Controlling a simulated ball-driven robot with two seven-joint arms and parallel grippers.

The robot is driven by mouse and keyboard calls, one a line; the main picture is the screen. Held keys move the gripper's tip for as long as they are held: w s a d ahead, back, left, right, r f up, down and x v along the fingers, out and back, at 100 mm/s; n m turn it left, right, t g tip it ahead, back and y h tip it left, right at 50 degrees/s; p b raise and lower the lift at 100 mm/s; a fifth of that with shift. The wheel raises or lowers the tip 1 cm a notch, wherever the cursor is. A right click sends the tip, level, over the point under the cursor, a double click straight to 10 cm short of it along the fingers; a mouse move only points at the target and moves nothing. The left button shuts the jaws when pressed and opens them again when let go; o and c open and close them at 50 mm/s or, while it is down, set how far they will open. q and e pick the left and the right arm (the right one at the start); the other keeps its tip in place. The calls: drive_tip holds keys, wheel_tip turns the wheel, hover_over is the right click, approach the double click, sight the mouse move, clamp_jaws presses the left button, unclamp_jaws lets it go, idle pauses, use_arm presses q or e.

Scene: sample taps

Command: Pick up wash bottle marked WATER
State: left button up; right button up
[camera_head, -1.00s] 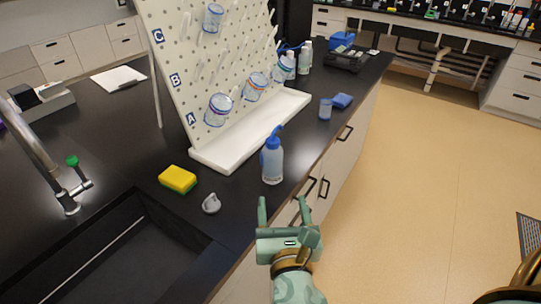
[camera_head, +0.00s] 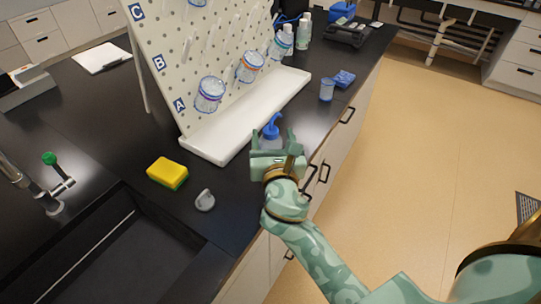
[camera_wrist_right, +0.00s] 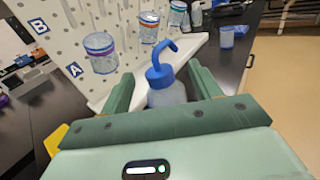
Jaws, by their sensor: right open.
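The wash bottle (camera_head: 271,132) stands upright on the black counter in front of the pegboard's white tray. It has a blue cap with a bent spout and a translucent body. In the right wrist view the bottle (camera_wrist_right: 165,92) stands between the two fingers, with its lower part hidden behind the gripper. Its marking cannot be read here. My right gripper (camera_head: 276,146) is open at the bottle, with a finger on each side; I cannot tell whether they touch it. In the head view the gripper hides most of the bottle's body. My left gripper is not in view.
The pegboard (camera_head: 215,60) with hanging jars and its white tray (camera_head: 215,136) stand behind the bottle. A yellow sponge (camera_head: 167,172), a grey ring-like object (camera_head: 205,200) and the sink are to the left. A small blue-tinted cup (camera_head: 327,89) and a blue cloth (camera_head: 344,78) lie farther back.

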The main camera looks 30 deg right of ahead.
sight(271, 130)
drive_tip(key=b+x, duration=0.1)
drive_tip(key=x, duration=0.4)
drive_tip(key=shift+w, duration=0.2)
drive_tip(key=shift+a, duration=0.1)
clamp_jaws()
idle(1.1)
